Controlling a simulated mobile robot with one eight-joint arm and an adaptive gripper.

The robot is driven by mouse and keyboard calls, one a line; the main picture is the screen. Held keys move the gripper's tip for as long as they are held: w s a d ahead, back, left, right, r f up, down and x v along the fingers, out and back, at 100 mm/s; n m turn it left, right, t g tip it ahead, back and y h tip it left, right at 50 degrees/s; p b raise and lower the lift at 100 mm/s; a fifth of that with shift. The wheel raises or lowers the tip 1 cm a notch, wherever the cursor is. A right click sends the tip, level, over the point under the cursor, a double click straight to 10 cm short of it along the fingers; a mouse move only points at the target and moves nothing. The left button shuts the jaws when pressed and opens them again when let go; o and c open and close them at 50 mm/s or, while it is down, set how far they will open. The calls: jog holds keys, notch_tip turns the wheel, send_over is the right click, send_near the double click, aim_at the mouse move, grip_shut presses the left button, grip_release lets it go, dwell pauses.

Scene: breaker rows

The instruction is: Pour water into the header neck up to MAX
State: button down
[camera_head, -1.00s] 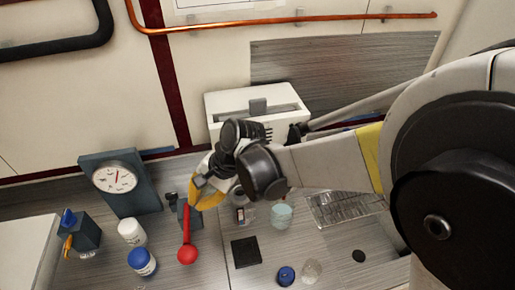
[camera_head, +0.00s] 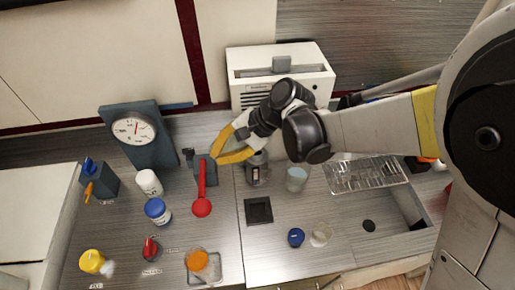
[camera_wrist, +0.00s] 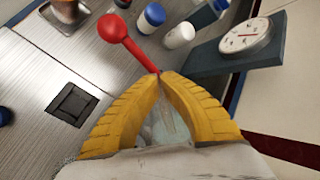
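My gripper (camera_head: 222,158) is above the bench, beside the grey block of a red lever (camera_head: 202,190). Its yellow fingers converge in the wrist view (camera_wrist: 161,76), and the tips nearly meet at the far end of the red stem (camera_wrist: 135,50). I see nothing clearly held; a pale, clear-looking patch shows between the fingers. A pale blue clear cup (camera_head: 297,177) stands to the right of the gripper. A clear bottle-like vessel (camera_head: 257,170) with a dark mark stands left of the cup, partly behind my arm. I cannot make out a header neck or MAX line.
A dial gauge (camera_head: 134,128), white jar (camera_head: 148,183) and blue-lidded jar (camera_head: 158,211) stand left. A black square pad (camera_head: 258,210), blue cap (camera_head: 296,237) and clear glass (camera_head: 320,235) lie in front. A wire rack (camera_head: 365,175) is right. A white box (camera_head: 280,75) stands behind.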

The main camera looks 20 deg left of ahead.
jog(key=shift+w+d+r+y+b, duration=0.1)
jog(key=shift+w+d+y+b, duration=0.05)
jog(key=shift+y+b, duration=0.4)
dwell(0.4)
jog(key=shift+n+g+y+b, duration=0.3)
jog(key=shift+g+y+b, duration=0.3)
jog(key=shift+y+b, duration=0.15)
dwell(0.6)
jog(key=shift+w+d+n+g+y+b, duration=0.1)
jog(key=shift+d+n+g+y+b, duration=0.25)
jog(key=shift+y+b, duration=0.85)
jog(key=shift+w+d+n+g+y+b, duration=0.1)
jog(key=shift+n+g+y+b, duration=0.25)
jog(key=shift+b, duration=1.65)
dwell(2.5)
